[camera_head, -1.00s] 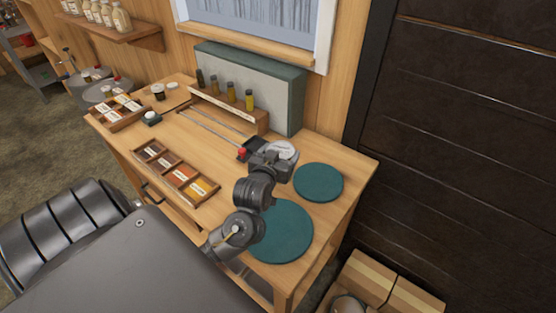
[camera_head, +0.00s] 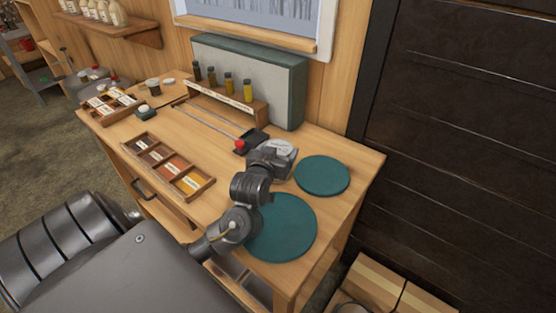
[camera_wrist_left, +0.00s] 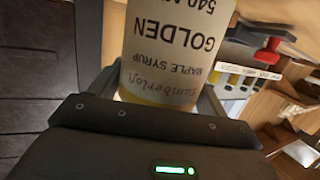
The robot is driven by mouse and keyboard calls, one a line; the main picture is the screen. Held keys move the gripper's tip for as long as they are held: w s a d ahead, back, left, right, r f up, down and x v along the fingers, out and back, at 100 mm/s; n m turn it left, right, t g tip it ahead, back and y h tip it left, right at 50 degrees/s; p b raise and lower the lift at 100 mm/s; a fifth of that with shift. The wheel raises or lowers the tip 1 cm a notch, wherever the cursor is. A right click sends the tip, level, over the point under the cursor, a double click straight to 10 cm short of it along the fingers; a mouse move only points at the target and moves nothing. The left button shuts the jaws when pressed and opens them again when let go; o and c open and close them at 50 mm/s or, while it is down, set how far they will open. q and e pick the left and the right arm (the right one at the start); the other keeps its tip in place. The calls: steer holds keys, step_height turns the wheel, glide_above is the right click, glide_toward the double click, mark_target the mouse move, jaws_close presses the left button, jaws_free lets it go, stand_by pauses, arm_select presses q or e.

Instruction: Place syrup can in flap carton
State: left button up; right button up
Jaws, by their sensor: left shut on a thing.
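The syrup can (camera_wrist_left: 178,50) fills the upper middle of the left wrist view. Its pale label reads "Golden maple syrup" upside down, with a yellow band at its end. My left gripper (camera_head: 276,158) is shut on it, one finger on each side. In the head view the can's round whitish top (camera_head: 284,147) shows just beyond the gripper, at the back right of the wooden table; the gripper hides the rest. The flap carton (camera_head: 378,283) is brown, on the floor at the bottom right of the head view, partly cut off. My right gripper is not in view.
A red-knobbed dark device (camera_head: 243,145) and a bottle rack (camera_head: 228,101) stand behind. A tray of coloured samples (camera_head: 168,165) lies left. A dark wall (camera_head: 465,150) rises at right.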

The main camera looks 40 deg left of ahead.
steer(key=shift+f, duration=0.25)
arm_select(q)
steer(key=shift+f, duration=0.15)
steer(key=o, duration=1.5)
steer(key=shift+f, duration=0.1)
steer(key=shift+o, duration=0.2)
steer(key=shift+s+d, duration=0.1)
steer(key=shift+s, duration=0.1)
steer(key=p+v, duration=0.4)
steer(key=v, duration=0.7)
steer(key=shift+s+d+r, duration=0.2)
steer(key=shift+s, duration=0.1)
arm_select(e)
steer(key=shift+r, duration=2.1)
